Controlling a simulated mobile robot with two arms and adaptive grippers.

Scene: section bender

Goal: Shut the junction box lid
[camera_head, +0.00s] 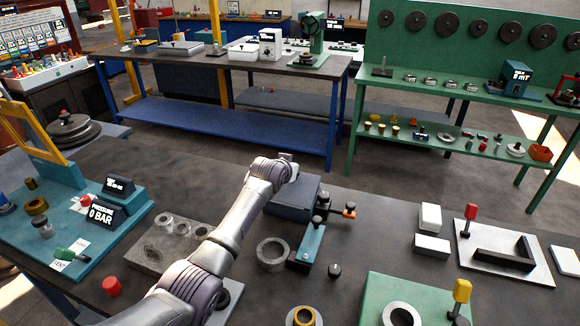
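My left arm reaches in from the lower left across the near bench. My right gripper is not in view.
A blue block with black knobs (311,243) and a steel ring (272,253) sit close by. A teal pressure panel (88,250) is at left. A white plate (505,245) and a green block (440,300) are at right. Bare bench (375,225) lies between.

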